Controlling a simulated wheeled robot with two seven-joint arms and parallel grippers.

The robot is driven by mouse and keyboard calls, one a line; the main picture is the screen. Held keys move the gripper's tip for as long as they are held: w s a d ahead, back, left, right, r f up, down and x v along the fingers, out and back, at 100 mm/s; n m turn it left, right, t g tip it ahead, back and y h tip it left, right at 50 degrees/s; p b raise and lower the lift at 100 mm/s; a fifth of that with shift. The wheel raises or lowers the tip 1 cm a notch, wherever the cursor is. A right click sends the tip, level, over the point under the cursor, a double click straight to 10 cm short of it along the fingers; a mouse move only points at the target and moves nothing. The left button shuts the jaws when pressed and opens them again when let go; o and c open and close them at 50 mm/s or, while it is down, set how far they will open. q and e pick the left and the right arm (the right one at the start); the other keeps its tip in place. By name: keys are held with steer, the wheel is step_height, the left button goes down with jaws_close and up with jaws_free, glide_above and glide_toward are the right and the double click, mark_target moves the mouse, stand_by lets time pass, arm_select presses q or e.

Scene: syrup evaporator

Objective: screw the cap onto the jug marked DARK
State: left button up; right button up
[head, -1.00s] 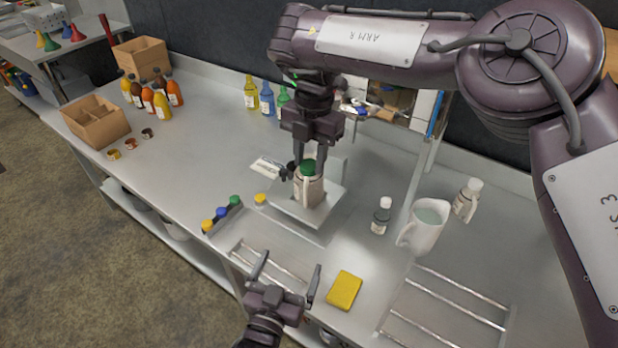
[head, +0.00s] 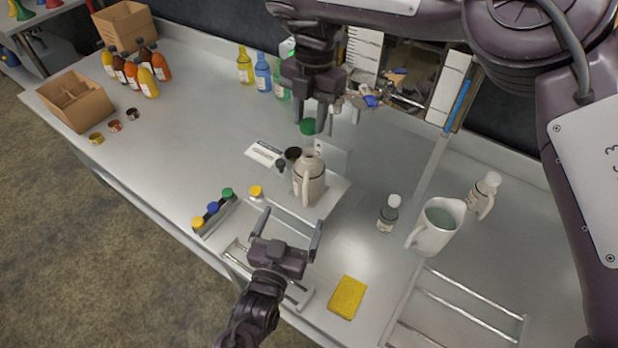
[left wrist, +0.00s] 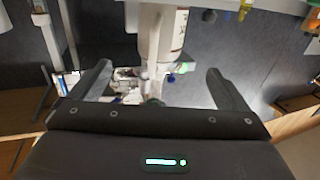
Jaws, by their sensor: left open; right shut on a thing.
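A cream jug (head: 309,184) stands upright on a pale plate on the counter, its neck bare and its handle towards me. It also shows in the left wrist view (left wrist: 158,35), where its label is not legible. My right gripper (head: 315,125) is shut on a green cap (head: 308,127) and holds it above the jug's neck, clear of it. My left gripper (head: 290,225) is open and empty, in front of the jug and below it in the head view.
A rack (head: 214,212) with yellow, blue and green caps and a loose yellow cap (head: 256,191) lie left of the jug. A small bottle (head: 389,213), a pitcher (head: 436,225) and another jug (head: 483,195) stand right. A yellow sponge (head: 347,297) lies in front.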

mark_target(306, 182)
arm_select(q)
steer(key=x, duration=1.1)
steer(key=shift+w+d+f, duration=0.1)
steer(key=shift+w, duration=0.3)
arm_select(e)
steer(key=shift+w+f, duration=0.1)
steer(key=shift+w, duration=0.05)
arm_select(q)
steer(key=c, duration=1.5)
arm_select(e)
steer(key=shift+f, duration=2.4)
